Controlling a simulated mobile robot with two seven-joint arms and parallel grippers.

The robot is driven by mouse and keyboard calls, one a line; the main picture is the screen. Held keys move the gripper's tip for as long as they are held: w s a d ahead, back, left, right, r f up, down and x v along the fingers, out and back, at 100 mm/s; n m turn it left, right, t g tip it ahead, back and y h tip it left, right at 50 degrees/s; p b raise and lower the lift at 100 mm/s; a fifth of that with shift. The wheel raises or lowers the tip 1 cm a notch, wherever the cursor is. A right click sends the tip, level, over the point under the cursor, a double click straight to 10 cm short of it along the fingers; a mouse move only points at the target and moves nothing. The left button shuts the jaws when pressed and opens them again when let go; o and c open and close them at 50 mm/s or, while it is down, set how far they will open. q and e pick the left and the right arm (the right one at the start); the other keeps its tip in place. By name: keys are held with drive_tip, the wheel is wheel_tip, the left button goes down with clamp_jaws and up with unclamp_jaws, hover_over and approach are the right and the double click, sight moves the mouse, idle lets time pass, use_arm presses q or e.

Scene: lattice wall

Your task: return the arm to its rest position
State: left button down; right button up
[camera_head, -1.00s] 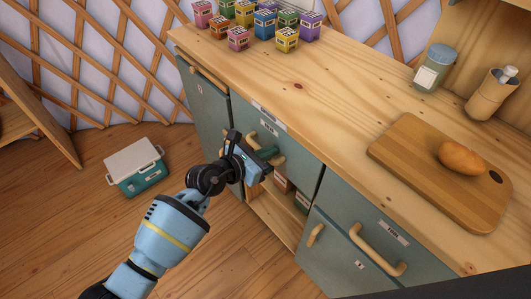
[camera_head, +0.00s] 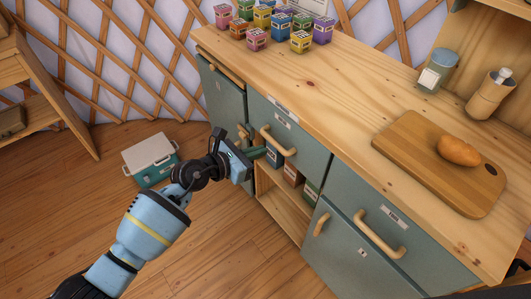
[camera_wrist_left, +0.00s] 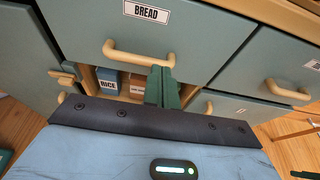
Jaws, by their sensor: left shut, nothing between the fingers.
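My left arm comes in from the lower left in the head view, and its gripper (camera_head: 256,153) is beside the front of the cabinet (camera_head: 296,148), near the open shelf below a drawer. The dark green fingers are together with nothing between them. In the left wrist view the shut fingers (camera_wrist_left: 162,88) point at the drawer marked BREAD (camera_wrist_left: 150,30), just right of the middle of its handle (camera_wrist_left: 135,54). I cannot tell whether they touch the cabinet. My right gripper is not in view.
A wooden counter (camera_head: 345,105) holds several coloured boxes (camera_head: 300,41), a cutting board (camera_head: 425,165) with a potato-like item (camera_head: 458,151), and a jar (camera_head: 437,70). Boxes stand on the shelf, one marked RICE (camera_wrist_left: 109,82). A cooler (camera_head: 150,158) is on the floor. Open floor lies in front of the cabinet.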

use_arm(q)
drive_tip(key=shift+s+a+r, duration=0.1)
drive_tip(key=shift+s+a, duration=0.25)
drive_tip(key=shift+a, duration=0.15)
